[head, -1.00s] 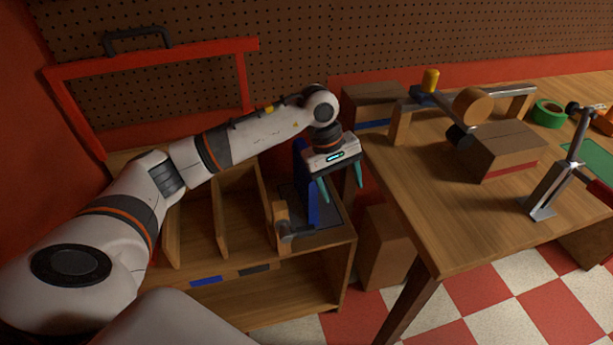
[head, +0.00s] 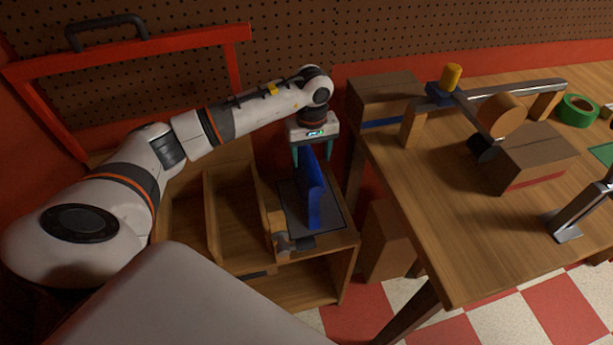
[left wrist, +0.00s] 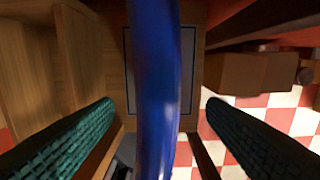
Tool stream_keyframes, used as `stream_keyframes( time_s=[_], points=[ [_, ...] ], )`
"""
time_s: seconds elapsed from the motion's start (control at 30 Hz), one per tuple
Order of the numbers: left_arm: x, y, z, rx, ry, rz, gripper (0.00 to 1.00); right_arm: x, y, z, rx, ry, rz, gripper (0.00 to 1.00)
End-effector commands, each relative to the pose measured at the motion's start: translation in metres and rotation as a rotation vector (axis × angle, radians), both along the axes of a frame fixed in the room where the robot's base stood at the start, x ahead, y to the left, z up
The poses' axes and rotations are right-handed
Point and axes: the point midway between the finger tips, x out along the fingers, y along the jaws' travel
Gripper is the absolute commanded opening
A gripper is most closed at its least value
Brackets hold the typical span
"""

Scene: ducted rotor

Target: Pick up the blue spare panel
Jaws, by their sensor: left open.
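The blue spare panel (head: 314,190) stands upright on edge on a dark grey mat on top of the low wooden shelf unit. My left gripper (head: 312,155) is open above the panel's far end, with its fingers pointing down. In the left wrist view the blue panel (left wrist: 156,90) runs up the middle of the picture, between the two dark teal fingers (left wrist: 158,125), with a gap on both sides. The lower fingertips are partly hidden behind the panel in the head view. My right gripper is not in view.
A wooden block with a grey clamp-like part (head: 280,235) stands left of the panel. Open wooden compartments (head: 228,215) lie further left. The workbench (head: 420,220) to the right carries an arm-like rig, boxes and green tape (head: 578,111). A pegboard wall (head: 390,35) is behind.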

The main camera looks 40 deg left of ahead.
Motion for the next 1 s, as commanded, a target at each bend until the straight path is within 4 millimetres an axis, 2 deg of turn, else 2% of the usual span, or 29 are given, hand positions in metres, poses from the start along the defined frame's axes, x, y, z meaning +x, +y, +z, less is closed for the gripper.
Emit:
stream_keyframes(
  time_s=[0.2, 0.3, 0.43, 0.63, 0.67, 1.0],
  points=[
    [-0.001, 0.008, -0.028, -0.001, 0.005, 0.003, 0.66, 0.018, 0.004, 0.009, 0.005, -0.029, -0.001, 0.00],
    [-0.001, 0.008, -0.042, -0.002, 0.004, 0.000, 0.66, 0.020, 0.007, 0.010, 0.010, -0.032, -0.004, 0.00],
    [0.000, 0.008, -0.051, 0.000, 0.001, 0.001, 0.66, 0.019, 0.014, 0.010, 0.019, -0.031, -0.006, 0.00],
    [0.000, 0.008, -0.051, 0.000, 0.001, 0.001, 0.66, 0.017, 0.015, 0.009, 0.020, -0.027, -0.007, 0.00],
    [0.000, 0.008, -0.051, 0.000, 0.000, 0.001, 0.63, 0.016, 0.015, 0.009, 0.020, -0.027, -0.007, 0.00],
    [0.000, 0.008, -0.051, 0.000, 0.000, 0.001, 0.07, 0.013, 0.008, 0.009, 0.011, -0.020, -0.004, 0.00]
  ],
)
